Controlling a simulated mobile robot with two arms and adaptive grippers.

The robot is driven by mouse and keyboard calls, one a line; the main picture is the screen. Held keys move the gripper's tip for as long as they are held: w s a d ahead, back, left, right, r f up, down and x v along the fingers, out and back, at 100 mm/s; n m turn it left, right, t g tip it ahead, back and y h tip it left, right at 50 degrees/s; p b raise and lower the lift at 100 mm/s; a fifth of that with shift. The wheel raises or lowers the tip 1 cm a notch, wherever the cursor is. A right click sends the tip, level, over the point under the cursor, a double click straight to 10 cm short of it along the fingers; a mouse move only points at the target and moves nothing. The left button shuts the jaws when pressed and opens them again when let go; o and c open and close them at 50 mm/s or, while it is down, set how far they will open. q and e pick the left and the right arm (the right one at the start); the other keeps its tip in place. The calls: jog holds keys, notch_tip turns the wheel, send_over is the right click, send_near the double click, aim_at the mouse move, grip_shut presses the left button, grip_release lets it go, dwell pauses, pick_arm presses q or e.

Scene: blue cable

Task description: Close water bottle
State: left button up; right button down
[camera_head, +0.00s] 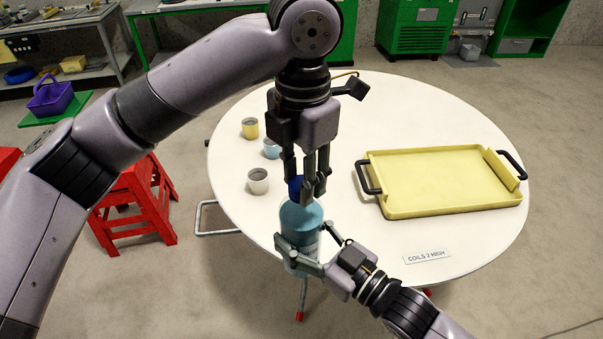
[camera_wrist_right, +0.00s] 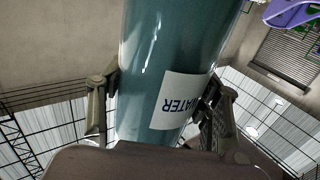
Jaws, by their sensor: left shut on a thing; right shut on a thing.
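The blue-teal water bottle (camera_head: 298,222) stands upright at the near edge of the round table. My right gripper (camera_head: 308,252) is shut around its lower body. The right wrist view shows the bottle (camera_wrist_right: 160,60) close up between the fingers (camera_wrist_right: 162,115), with a white label reading WATER upside down. A dark blue cap (camera_head: 295,187) is at the top of the bottle. My left gripper (camera_head: 308,190) points down from above and is shut on the cap. The fingers hide part of the cap and the bottle's mouth, so I cannot tell whether the cap is seated.
The white round table (camera_head: 350,120) bears a yellow tray (camera_head: 440,182) with black handles at the right. A yellow cup (camera_head: 250,129), a light blue cup (camera_head: 271,149) and a white cup (camera_head: 258,181) stand left. A sign (camera_head: 427,256) lies near the front. Red stool (camera_head: 130,205) at left.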

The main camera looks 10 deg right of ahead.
pick_arm(q)
jog(key=o, duration=0.8)
notch_tip(320, 180, up, 12)
jog(key=shift+d, duration=0.1)
dwell(0.7)
